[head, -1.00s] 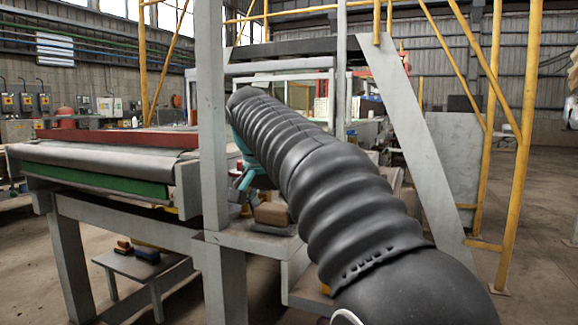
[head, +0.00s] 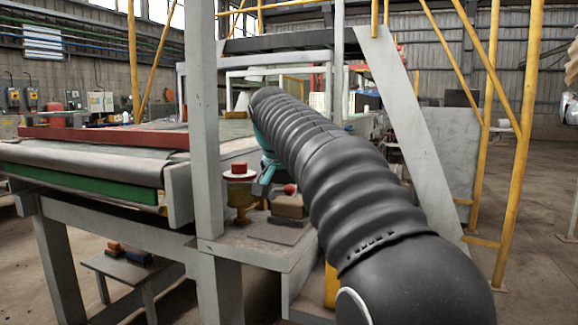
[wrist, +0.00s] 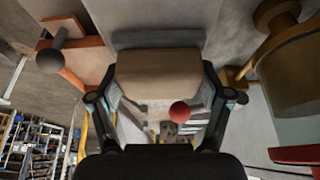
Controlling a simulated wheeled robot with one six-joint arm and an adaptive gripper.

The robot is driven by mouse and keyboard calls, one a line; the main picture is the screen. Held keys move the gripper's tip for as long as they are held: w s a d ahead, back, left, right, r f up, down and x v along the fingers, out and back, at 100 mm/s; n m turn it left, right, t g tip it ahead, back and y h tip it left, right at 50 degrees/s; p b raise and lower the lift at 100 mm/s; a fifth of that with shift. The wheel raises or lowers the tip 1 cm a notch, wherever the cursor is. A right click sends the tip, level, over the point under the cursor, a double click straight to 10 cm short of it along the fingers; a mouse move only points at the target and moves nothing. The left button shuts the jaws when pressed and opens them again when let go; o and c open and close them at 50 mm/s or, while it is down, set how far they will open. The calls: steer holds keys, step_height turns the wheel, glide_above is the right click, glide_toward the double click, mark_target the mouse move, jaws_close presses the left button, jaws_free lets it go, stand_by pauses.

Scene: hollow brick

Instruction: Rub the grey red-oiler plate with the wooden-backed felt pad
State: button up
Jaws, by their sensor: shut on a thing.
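The wooden-backed felt pad (head: 288,206) is tan and blocky, with a grey layer low on it. It sits low over the grey plate (head: 270,232) on the ledge; I cannot tell whether they touch. My gripper (wrist: 158,101) is shut on the pad, whose tan back (wrist: 157,75) shows between the fingers in the wrist view. A red ball (head: 290,189) shows just above the pad, and also in the wrist view (wrist: 180,112). The brass oiler with a red top (head: 239,185) stands just left of the pad. My arm hides part of the ledge.
A grey post (head: 207,120) rises left of the oiler. A conveyor with a green side (head: 80,182) is at left. A low stool (head: 130,270) holds several blocks. In the wrist view, an orange piece with a dark ball (wrist: 50,60) lies left of the pad.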

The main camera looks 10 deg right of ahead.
steer(key=shift+r, duration=4.15)
